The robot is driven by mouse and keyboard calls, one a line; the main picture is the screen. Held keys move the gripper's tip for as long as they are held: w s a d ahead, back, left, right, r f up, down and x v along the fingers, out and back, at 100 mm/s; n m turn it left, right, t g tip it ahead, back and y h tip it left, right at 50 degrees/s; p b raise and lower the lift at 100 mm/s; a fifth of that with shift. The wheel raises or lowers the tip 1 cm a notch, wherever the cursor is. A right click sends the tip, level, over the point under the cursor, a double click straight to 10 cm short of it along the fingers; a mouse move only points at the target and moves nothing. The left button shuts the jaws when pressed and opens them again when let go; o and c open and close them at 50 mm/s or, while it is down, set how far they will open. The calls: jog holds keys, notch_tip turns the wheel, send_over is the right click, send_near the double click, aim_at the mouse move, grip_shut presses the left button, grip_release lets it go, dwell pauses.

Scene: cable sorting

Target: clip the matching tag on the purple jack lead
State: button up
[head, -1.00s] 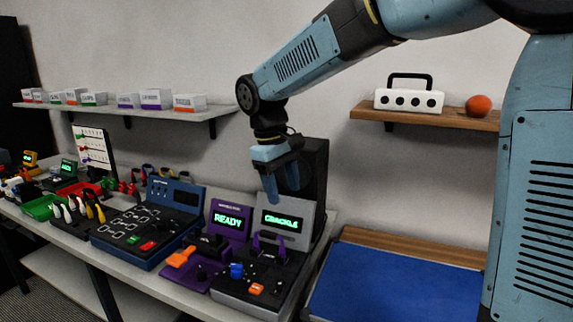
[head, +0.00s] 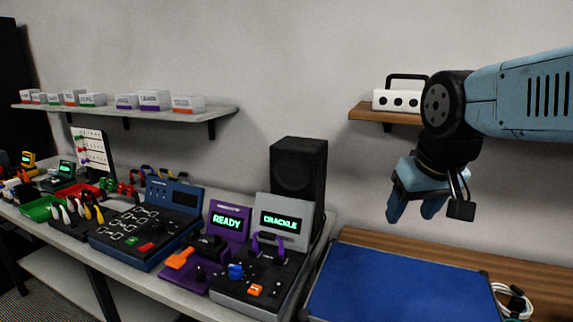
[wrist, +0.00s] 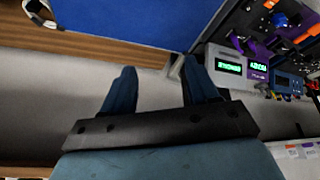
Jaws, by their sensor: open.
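A purple lead (head: 268,242) lies in a loop on the grey tester (head: 283,216) whose screen reads "CRACKLE". I cannot make out its jack ends. A white board (head: 91,150) at the far left carries small coloured pieces in rows; they are too small to tell whether they are tags. My gripper (head: 412,216) is open and empty, high above the blue mat, well to the right of the purple lead. In the wrist view, nothing is between the fingers of my gripper (wrist: 158,70).
A blue mat (head: 395,285) lies clear at the right, with a coiled white cable (head: 513,302) beside it. A black speaker (head: 299,168) stands behind the tester. A purple "READY" unit (head: 229,222) and a blue device (head: 172,205) stand left. Shelves hang on the wall.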

jog(key=shift+s+d+f+m+t, duration=0.2)
jog(key=shift+s+d+f+m, duration=0.1)
jog(key=shift+s+d, duration=0.3)
jog(key=shift+s+d+f+m+t, duration=0.2)
jog(key=shift+s+d+m, duration=0.15)
jog(key=shift+s, duration=0.35)
